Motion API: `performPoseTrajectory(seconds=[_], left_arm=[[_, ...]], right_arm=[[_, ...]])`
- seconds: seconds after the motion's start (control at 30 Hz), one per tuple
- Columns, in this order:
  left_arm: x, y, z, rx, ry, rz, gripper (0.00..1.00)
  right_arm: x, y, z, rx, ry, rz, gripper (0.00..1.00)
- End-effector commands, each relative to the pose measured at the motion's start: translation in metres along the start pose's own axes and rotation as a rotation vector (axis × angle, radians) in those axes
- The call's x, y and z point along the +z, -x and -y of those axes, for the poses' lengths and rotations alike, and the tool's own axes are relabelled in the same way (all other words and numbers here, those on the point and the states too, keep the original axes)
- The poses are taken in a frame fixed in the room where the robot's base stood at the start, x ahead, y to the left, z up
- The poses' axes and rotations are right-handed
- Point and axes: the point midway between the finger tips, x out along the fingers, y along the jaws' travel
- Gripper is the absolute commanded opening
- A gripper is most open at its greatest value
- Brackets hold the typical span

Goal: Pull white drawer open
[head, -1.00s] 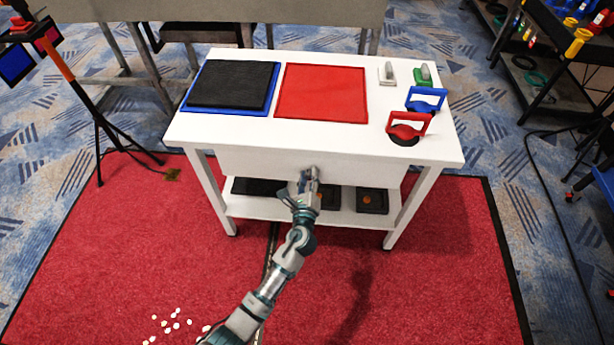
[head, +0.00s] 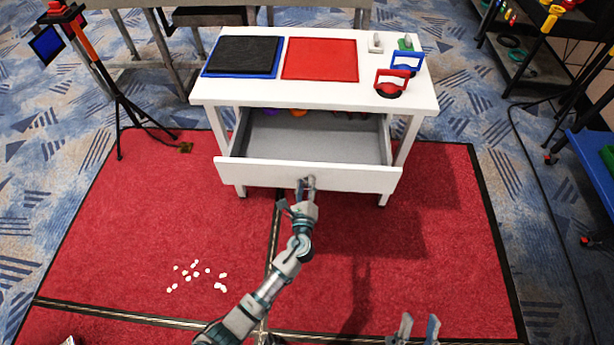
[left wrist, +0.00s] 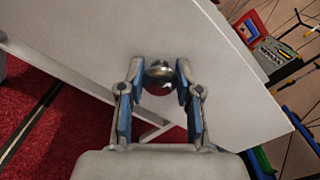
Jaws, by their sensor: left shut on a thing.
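The white drawer (head: 250,173) stands pulled out from the white table, with its grey inside (head: 310,140) showing. My left gripper (head: 306,183) is at the middle of the drawer's front panel. In the left wrist view my left gripper (left wrist: 155,88) is shut on a round metal knob (left wrist: 158,73) on the white front panel (left wrist: 90,45). My right gripper (head: 419,328) is at the bottom edge of the head view, its two fingers apart and empty, away from the drawer.
The white table (head: 300,94) carries a black pad (head: 242,54), a red pad (head: 320,60) and suction-cup handles (head: 391,82). Orange and purple things show at the drawer's back. White bits (head: 195,275) lie on the red carpet (head: 140,220). A tripod (head: 120,100) stands left.

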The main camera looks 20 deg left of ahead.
Motion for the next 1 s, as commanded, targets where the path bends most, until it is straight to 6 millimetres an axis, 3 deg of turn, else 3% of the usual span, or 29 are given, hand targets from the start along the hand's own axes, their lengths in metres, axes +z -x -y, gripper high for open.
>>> performPoseTrajectory(seconds=[0.03,0.2,0.4,0.97,1.0], left_arm=[[0.006,0.008,0.009,-0.015,0.004,0.003,0.0],[0.005,0.034,0.007,-0.016,0.008,-0.001,0.0],[0.003,0.057,0.005,-0.013,0.007,-0.002,0.0],[0.001,0.067,0.002,-0.01,0.006,-0.003,0.0],[0.001,0.067,0.002,-0.009,0.005,-0.003,0.43]], right_arm=[[0.004,-0.007,0.002,-0.002,0.006,0.043,0.4],[0.028,-0.011,0.002,-0.002,0.02,0.196,0.4],[0.044,-0.008,-0.001,0.002,0.027,0.308,0.4],[0.055,-0.005,-0.005,0.007,0.027,0.362,0.4],[0.055,-0.005,-0.005,0.007,0.027,0.362,0.4]])
